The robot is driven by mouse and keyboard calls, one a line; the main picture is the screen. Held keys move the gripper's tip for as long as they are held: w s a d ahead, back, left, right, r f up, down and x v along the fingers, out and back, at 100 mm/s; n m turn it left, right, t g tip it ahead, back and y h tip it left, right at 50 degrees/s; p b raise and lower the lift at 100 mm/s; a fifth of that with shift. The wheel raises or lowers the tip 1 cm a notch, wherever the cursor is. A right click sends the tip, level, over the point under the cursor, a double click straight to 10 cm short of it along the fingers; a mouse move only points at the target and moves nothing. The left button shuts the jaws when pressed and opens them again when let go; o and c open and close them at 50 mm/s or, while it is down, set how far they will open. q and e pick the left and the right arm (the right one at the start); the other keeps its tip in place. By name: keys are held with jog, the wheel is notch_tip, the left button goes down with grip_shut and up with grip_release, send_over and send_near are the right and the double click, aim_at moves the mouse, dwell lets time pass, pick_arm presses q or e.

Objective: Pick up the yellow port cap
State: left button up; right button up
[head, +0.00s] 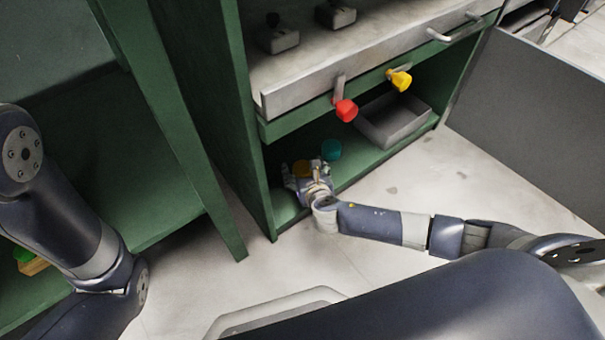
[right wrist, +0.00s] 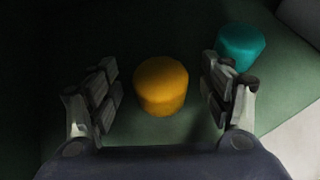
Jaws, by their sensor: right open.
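A yellow-orange cap (right wrist: 161,86) stands on the green cabinet floor, between the two spread fingers of my right gripper (right wrist: 160,75) in the right wrist view. Neither finger touches it there; a gap shows on both sides. In the head view the cap (head: 302,167) is partly hidden by my right gripper (head: 305,174), which reaches into the lower compartment and is open and empty. A second, brighter yellow piece (head: 400,80) is on the front edge above, so two yellow things show. My left arm shows at the left, but its gripper is out of view.
A teal cap (head: 331,150) stands close beside the right gripper, just beyond its right finger in the right wrist view (right wrist: 241,46). A red piece (head: 346,110) hangs from the front edge above. A grey tray (head: 420,123) lies at the compartment's right.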

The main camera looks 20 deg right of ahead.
jog(key=c, duration=1.1)
jog(key=shift+c, duration=0.2)
jog(key=shift+r, duration=0.15)
